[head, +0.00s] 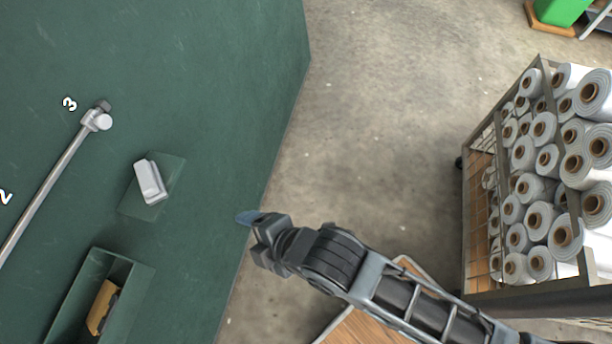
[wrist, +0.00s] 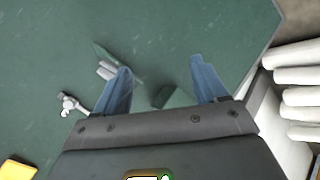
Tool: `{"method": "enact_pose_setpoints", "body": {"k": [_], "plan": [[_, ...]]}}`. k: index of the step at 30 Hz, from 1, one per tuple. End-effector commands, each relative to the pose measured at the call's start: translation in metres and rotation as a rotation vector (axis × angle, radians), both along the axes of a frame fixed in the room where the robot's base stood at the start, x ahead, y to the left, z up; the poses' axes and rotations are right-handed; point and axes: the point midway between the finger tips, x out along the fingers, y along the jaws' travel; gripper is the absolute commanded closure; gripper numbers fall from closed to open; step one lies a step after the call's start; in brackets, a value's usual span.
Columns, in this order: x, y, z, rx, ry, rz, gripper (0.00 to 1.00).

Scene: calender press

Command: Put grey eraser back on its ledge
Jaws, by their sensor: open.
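The grey eraser (head: 150,181) is a light grey block on a small green ledge (head: 134,207) on the green panel, tilted as seen in the head view. It appears to rest on that ledge; exact contact is hard to tell. My gripper (head: 247,217) is to the right of the ledge, apart from the eraser. In the wrist view my gripper (wrist: 165,84) is open, its two bluish fingers wide apart, with no eraser between them. A light grey piece, likely the eraser (wrist: 105,71), shows beside the left finger, partly hidden by it.
A grey rod with a knob (head: 97,117) runs along the panel near the numbers 2 and 3. A green open tray (head: 122,272) below holds a yellow-brown block (head: 103,307). A cart of white rolls (head: 535,215) stands right. Concrete floor lies between panel and cart.

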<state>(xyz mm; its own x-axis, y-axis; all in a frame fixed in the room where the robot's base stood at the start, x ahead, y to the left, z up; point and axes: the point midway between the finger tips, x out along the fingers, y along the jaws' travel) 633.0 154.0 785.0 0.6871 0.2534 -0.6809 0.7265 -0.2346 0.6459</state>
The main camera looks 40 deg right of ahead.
Motion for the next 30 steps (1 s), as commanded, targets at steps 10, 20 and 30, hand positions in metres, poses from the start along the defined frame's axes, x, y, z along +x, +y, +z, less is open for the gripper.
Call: {"method": "enact_pose_setpoints", "body": {"k": [10,20,30], "plan": [[-0.086,-0.063,0.036,0.361,-0.061,-0.393,0.28],[-0.158,-0.118,0.106,0.701,-0.158,-0.683,0.28],[-0.205,-0.151,0.182,0.986,-0.249,-0.835,0.28]]}}
